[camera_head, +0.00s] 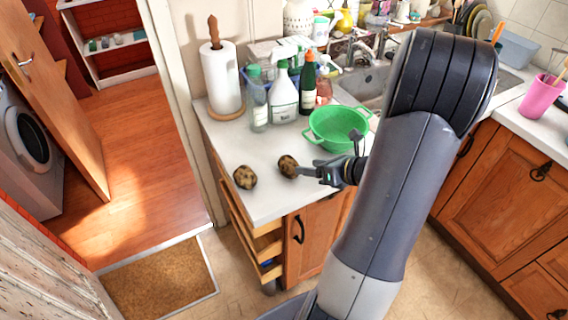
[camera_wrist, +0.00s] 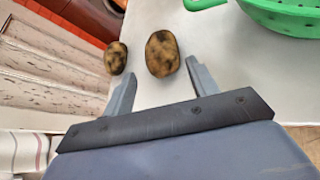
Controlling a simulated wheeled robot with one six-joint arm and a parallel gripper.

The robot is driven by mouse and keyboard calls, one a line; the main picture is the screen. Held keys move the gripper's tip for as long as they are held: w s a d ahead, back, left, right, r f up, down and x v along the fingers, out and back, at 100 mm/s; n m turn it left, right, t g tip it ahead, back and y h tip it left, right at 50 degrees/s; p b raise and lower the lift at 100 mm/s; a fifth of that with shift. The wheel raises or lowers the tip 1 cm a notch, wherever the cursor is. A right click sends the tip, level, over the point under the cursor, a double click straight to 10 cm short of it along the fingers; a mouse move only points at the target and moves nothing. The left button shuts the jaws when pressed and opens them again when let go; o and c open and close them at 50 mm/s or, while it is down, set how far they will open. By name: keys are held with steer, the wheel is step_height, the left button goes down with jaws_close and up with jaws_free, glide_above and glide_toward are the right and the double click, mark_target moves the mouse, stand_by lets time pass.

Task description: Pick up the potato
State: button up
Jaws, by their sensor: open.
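Two brown, dark-mottled potatoes lie on the white counter near its front left corner. One potato (camera_head: 288,166) is right at my gripper's tip in the head view; in the wrist view this potato (camera_wrist: 162,54) lies just beyond the fingertips, roughly between their lines. The other potato (camera_head: 245,177) lies to its left; in the wrist view it is the left potato (camera_wrist: 116,58), beyond the left finger and near the counter edge. My gripper (camera_wrist: 158,72) is open with nothing between its fingers. It also shows in the head view (camera_head: 304,172), low over the counter.
A green colander (camera_head: 338,128) stands behind my gripper. A paper towel roll (camera_head: 218,78) and several bottles, such as a white spray bottle (camera_head: 284,98), stand farther back. An open drawer (camera_head: 262,244) juts out below the counter (camera_head: 222,150). The sink is at the back.

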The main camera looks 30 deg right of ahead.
mark_target(295, 165)
steer(key=shift+p+x, duration=0.5)
steer(key=shift+x, duration=3.25)
steer(key=shift+c, duration=0.4)
steer(key=c, duration=0.5)
steer(key=shift+c, duration=0.2)
steer(key=shift+r, duration=0.1)
